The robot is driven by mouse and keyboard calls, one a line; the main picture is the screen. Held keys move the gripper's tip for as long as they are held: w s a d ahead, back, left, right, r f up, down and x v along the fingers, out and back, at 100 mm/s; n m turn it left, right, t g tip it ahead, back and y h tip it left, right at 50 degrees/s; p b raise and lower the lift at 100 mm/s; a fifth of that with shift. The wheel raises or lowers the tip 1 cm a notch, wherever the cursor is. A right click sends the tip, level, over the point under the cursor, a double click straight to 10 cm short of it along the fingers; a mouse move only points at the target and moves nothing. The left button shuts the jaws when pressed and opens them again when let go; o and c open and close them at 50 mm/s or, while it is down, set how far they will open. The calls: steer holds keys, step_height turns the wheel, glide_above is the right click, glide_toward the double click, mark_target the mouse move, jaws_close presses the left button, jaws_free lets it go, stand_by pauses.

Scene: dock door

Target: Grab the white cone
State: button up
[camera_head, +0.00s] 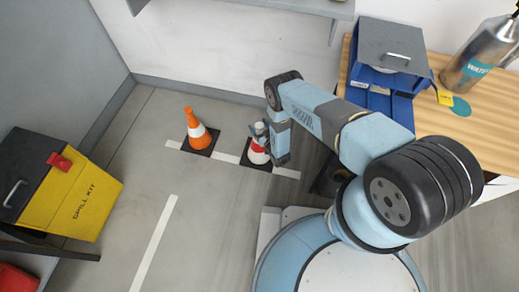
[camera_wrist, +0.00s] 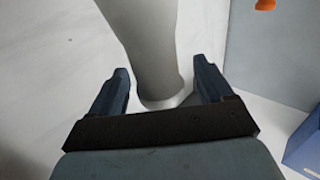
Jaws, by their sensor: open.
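The white cone (camera_head: 256,155) stands upright on a dark square base on the floor, its body white with a red band. My gripper (camera_head: 262,133) is at its upper part and hides some of it. In the wrist view, a pale tapered shape (camera_wrist: 153,50), apparently the white cone, lies between the two fingers of my gripper (camera_wrist: 161,85). The fingers are open, with a small gap on each side of it. An orange cone (camera_head: 200,138) with a white band stands to the left on its own dark base.
A yellow spill kit bin (camera_head: 82,205) stands at the left. A wooden bench (camera_head: 470,125) at the right holds a blue box (camera_head: 385,95) and a metal water bottle (camera_head: 480,58). A grey shelf (camera_head: 300,5) is on the wall above. The floor left of the cones is clear.

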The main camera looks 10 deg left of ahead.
steer(key=shift+x, duration=0.8)
jaws_close()
stand_by(0.4)
